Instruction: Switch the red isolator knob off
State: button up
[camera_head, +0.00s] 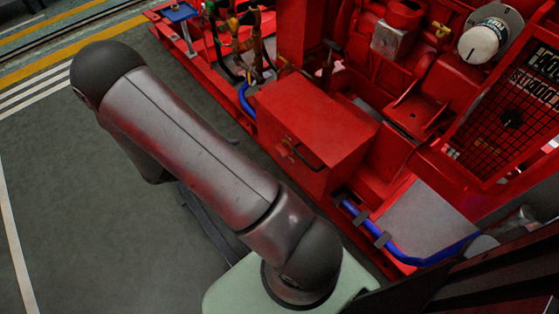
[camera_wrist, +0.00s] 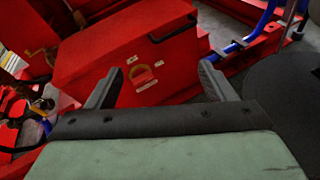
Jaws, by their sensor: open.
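A red box (camera_head: 318,125) stands at the near edge of the red pumpset. On its front face is a small red knob-like part with a brass-coloured surround (camera_wrist: 141,75), seen in the wrist view. I take it to be the isolator knob; its exact turn position is too small to tell. In the head view that spot shows only as a small brass-coloured detail (camera_head: 288,146). My gripper (camera_wrist: 161,69) is open and empty in the wrist view. Its two dark fingers point toward the box face, with the knob between them in the picture, apart from it. My fingertips are hidden in the head view.
A dark bar handle (camera_head: 308,158) is on the box face beside the knob. Blue hoses (camera_head: 400,255) run along the base frame to the right. Levers and pipes (camera_head: 245,45) stand behind to the left. Grey floor (camera_head: 80,190) lies open at the left.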

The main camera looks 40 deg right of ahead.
aim_at(280, 152)
notch_tip(280, 152, down, 18)
jog(key=w+d+r+n+t+h+b, duration=0.1)
jog(key=w+n+t+h+b, duration=0.1)
jog(key=n+t+h+b, duration=0.3)
jog(key=shift+n+g+y, duration=0.3)
jog(key=shift+n+y, duration=0.1)
jog(key=shift+y, duration=0.1)
jog(key=d+b, duration=0.1)
jog(key=d, duration=0.4)
jog(key=d+b, duration=0.1)
jog(key=d, duration=0.5)
jog(key=d+b, duration=0.2)
jog(key=d, duration=0.4)
jog(key=shift+s+d+f, duration=0.15)
jog(key=shift+d+f, duration=0.05)
jog(key=shift+f, duration=0.05)
jog(key=c, duration=1)
